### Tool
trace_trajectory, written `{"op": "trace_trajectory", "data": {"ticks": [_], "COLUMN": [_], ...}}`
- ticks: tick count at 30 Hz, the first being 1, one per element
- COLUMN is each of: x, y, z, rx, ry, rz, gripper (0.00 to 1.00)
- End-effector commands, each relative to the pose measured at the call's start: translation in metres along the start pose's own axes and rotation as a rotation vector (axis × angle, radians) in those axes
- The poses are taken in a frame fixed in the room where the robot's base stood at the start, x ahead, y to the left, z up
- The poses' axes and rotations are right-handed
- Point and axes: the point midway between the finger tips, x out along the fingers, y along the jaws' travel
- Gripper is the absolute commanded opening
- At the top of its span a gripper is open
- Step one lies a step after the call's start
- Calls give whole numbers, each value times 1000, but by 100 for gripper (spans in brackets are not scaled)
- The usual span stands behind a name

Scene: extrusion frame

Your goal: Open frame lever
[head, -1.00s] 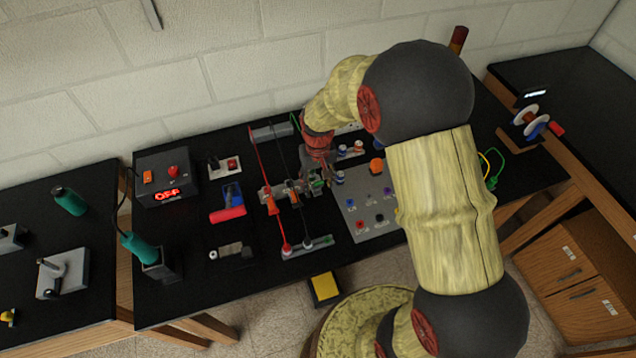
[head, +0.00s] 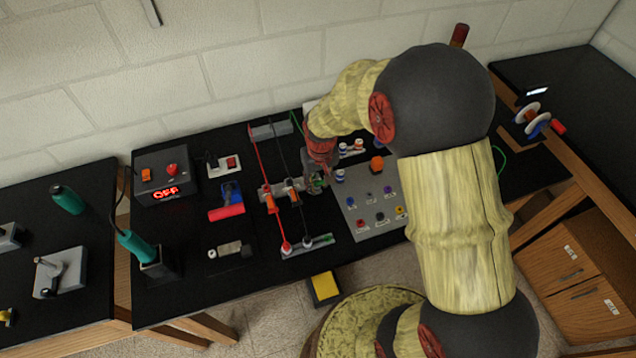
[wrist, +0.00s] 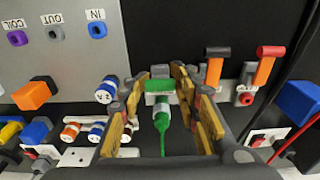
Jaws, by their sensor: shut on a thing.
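My gripper (wrist: 158,90) has its yellow-brown fingers on both sides of a green connector (wrist: 161,118) with a pale block at its far end. It is shut on this green piece, and a green strand hangs from it toward the camera. In the wrist view two orange levers stand right of the gripper, one with a dark top (wrist: 215,70) and one with a red top (wrist: 264,70). In the head view my gripper (head: 318,182) is right of the orange levers (head: 272,205) on the red and black lines. The contact is too small to see there.
A grey panel (head: 352,212) with coloured sockets lies right of the gripper. An orange block (wrist: 34,94) and blue-and-white terminals (wrist: 106,90) are close by on the left in the wrist view. A power box (head: 165,178) reading OFF stands at the table's left.

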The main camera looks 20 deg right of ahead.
Motion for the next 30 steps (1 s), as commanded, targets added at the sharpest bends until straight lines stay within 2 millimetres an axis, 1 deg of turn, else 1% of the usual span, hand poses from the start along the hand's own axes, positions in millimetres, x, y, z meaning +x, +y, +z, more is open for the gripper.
{"op": "trace_trajectory", "data": {"ticks": [4,12,13,22,30], "x": [1,0,0,0,0], "y": [0,0,0,0,0], "z": [1,1,1,1,1], "rx": [0,0,0,0,0], "ry": [32,34,34,34,33], "rz": [0,0,0,0,0], "gripper": [6,5,31,48,49]}}
